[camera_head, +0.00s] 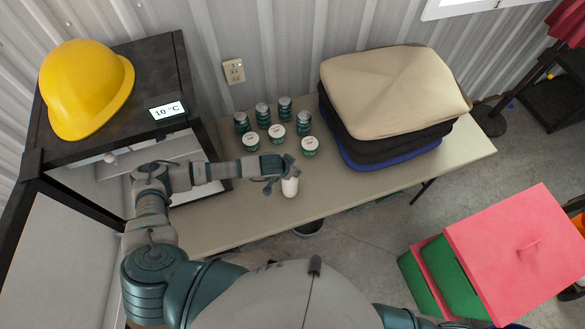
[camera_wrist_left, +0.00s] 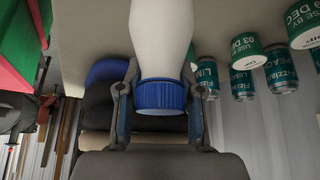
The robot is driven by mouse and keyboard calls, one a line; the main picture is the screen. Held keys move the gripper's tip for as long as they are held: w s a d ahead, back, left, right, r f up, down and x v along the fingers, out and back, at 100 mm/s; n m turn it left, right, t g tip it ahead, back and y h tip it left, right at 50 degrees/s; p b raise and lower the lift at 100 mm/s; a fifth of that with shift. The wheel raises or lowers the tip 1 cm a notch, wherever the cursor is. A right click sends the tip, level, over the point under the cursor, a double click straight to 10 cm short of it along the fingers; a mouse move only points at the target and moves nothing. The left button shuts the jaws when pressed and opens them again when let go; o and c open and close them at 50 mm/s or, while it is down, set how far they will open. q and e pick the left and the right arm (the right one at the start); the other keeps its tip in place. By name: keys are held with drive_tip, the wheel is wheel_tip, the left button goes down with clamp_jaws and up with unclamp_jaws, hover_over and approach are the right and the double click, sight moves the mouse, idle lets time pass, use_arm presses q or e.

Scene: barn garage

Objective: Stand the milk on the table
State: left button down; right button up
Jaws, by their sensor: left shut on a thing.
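The milk is a white bottle (camera_head: 290,187) with a blue cap (camera_wrist_left: 160,95). My left gripper (camera_head: 284,172) is shut on it near the cap, with one finger on each side in the left wrist view. In the head view the bottle is over the front part of the light table (camera_head: 215,225), with its white body below the fingers. I cannot tell whether its base touches the tabletop. The gripper hides the cap in the head view. My right gripper is out of view.
Several teal cans (camera_head: 263,116) and white-lidded tubs (camera_head: 277,131) stand behind the bottle. Stacked cushions (camera_head: 390,90) fill the table's right part. A dark cabinet (camera_head: 150,60) with a yellow helmet (camera_head: 85,88) is at left. The table's front strip is clear.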

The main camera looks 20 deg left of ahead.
use_arm(q)
drive_tip(key=shift+f, duration=0.15)
drive_tip(key=c, duration=0.7)
unclamp_jaws()
drive_tip(key=shift+c, duration=0.2)
drive_tip(key=b+v, duration=0.1)
drive_tip(key=v, duration=1.1)
